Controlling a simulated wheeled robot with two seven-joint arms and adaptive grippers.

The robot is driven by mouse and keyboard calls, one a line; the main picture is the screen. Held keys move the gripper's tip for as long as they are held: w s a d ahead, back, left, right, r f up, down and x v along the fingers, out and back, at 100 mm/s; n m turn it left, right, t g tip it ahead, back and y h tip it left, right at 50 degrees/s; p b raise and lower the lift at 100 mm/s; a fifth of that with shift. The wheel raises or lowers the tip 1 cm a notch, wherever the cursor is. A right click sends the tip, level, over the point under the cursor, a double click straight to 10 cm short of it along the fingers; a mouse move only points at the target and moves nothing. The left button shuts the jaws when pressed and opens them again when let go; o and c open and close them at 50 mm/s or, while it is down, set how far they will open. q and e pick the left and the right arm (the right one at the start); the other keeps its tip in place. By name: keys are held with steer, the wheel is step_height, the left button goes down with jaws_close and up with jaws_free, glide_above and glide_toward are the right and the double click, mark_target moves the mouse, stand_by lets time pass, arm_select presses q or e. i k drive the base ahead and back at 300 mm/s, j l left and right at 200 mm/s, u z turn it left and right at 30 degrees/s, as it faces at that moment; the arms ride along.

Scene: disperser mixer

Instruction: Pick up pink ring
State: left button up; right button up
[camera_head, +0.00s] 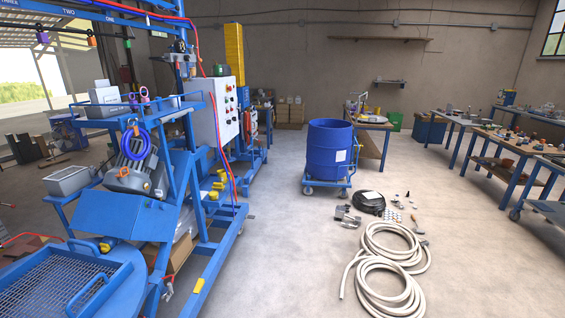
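Two small pinkish-purple loop shapes stand on the upper shelf of the blue machine frame at left. One loop (145,92) is at the right, and a second loop (132,98) is just left of it. They are too small to tell which is the pink ring. A larger blue ring-shaped coil (139,143) hangs below them, in front of the motor. Neither of my grippers is in view.
The blue machine (124,216) with its grey motor (137,178) fills the left side. A blue drum (330,147) stands on a cart. Coiled pale hoses (385,285) lie on the floor. Workbenches (487,139) line the right. Open floor lies between machine and hoses.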

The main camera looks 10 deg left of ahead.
mark_target(144, 100)
steer(key=i+u, duration=0.1)
steer(key=i, duration=0.65)
steer(key=i+l+u, duration=0.2)
steer(key=i+u, duration=0.2)
steer(key=i+l+u, duration=0.4)
steer(key=i, duration=0.2)
steer(key=i+l+u, duration=0.55)
steer(key=l, duration=0.25)
steer(key=i+l+u, duration=0.15)
steer(key=l, duration=0.25)
steer(key=i+l+u, duration=0.2)
steer(key=l, duration=0.25)
steer(key=l+u, duration=0.15)
steer(key=l, duration=0.3)
